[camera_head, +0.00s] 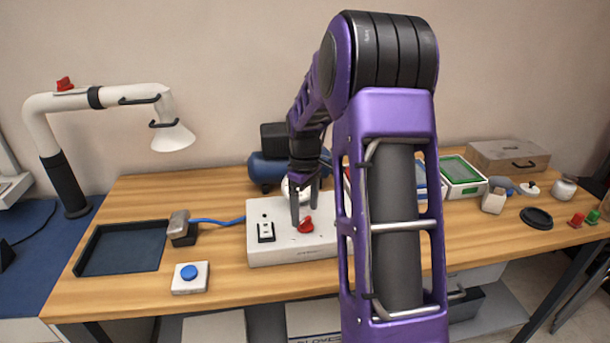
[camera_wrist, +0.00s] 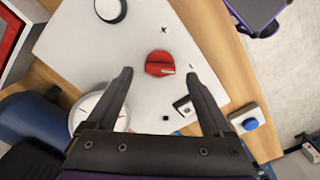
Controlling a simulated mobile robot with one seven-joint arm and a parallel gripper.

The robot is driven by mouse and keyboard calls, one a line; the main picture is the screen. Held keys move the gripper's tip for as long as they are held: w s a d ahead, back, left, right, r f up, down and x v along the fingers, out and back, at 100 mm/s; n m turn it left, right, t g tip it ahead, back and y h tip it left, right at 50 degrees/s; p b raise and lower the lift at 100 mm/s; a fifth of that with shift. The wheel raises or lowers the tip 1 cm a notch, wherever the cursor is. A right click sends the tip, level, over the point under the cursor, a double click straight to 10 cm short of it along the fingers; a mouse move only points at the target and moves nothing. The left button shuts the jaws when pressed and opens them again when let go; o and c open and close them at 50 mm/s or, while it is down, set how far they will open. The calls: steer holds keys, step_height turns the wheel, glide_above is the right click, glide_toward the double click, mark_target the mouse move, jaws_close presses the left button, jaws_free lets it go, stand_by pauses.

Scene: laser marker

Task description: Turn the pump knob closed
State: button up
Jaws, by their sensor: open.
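The red pump knob (camera_head: 306,226) sits on top of a white pump box (camera_head: 290,256) near the middle of the table. In the wrist view the red knob (camera_wrist: 160,64) lies ahead of and between the fingertips, with its ridge running roughly across the picture. My gripper (camera_head: 304,208) points down just above the knob. In the wrist view my gripper (camera_wrist: 158,72) is open, with clear space between each finger and the knob. No contact shows. My arm hides the right part of the box in the head view.
A black rocker switch (camera_head: 266,232) is on the box left of the knob, and a round gauge (camera_wrist: 98,112) is near the left finger. A blue compressor (camera_head: 270,170) stands behind. A blue-button box (camera_head: 190,277), a dark tray (camera_head: 122,249) and a white lamp arm (camera_head: 70,103) are left.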

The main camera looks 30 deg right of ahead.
mark_target(305, 220)
step_height(305, 220, up, 15)
steer(key=shift+r, duration=0.15)
stand_by(0.5)
